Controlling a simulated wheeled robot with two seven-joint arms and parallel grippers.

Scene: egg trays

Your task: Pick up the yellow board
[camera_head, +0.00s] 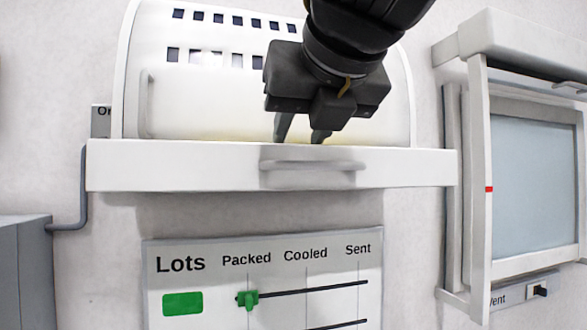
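No yellow board is plainly visible; only a faint yellow tint shows along the back of the white ledge (130,165), under the curved white cover. My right gripper (301,134) comes down from the top, dark grey, in front of the cover and behind the ledge's front. Its two fingers are apart with a gap between them. The fingertips end at the ledge's upper edge, and anything below that is hidden. My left gripper is not in view.
The white cover (205,108) has slots and a side handle. A grey handle (312,166) is on the ledge front. Below hangs a "Lots" panel (205,285) with a green slider (247,299). At right is a white-framed window unit (478,200); a grey box (22,270) stands at left.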

